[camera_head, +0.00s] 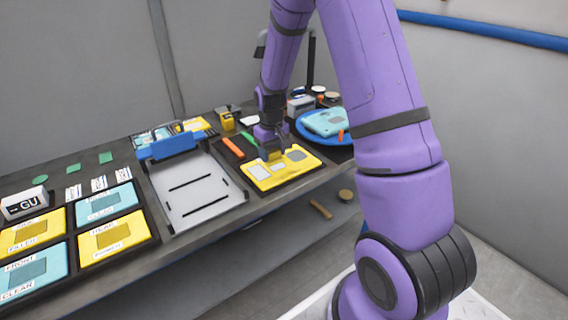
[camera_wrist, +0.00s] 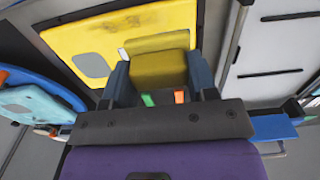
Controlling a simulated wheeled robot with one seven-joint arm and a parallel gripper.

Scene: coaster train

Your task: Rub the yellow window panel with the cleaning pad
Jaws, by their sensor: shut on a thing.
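The yellow window panel (camera_head: 300,167) lies flat in a dark tray on the bench, with pale grey windows on its face. It also fills the upper middle of the wrist view (camera_wrist: 130,28). My gripper (camera_head: 270,151) is over the panel's back left part, pointing down. In the wrist view my gripper (camera_wrist: 158,75) is shut on a darker yellow block (camera_wrist: 158,66), which appears to be the cleaning pad. The pad is over the panel; I cannot tell whether it touches it. In the head view the pad is mostly hidden by the fingers.
A white framed plate with a blue bar (camera_head: 174,147) lies left of the panel. A blue round dish (camera_head: 346,138) with a light-blue piece (camera_head: 328,122) stands to the right. An orange stick (camera_head: 232,147) lies behind. Several labelled trays fill the bench's left end.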

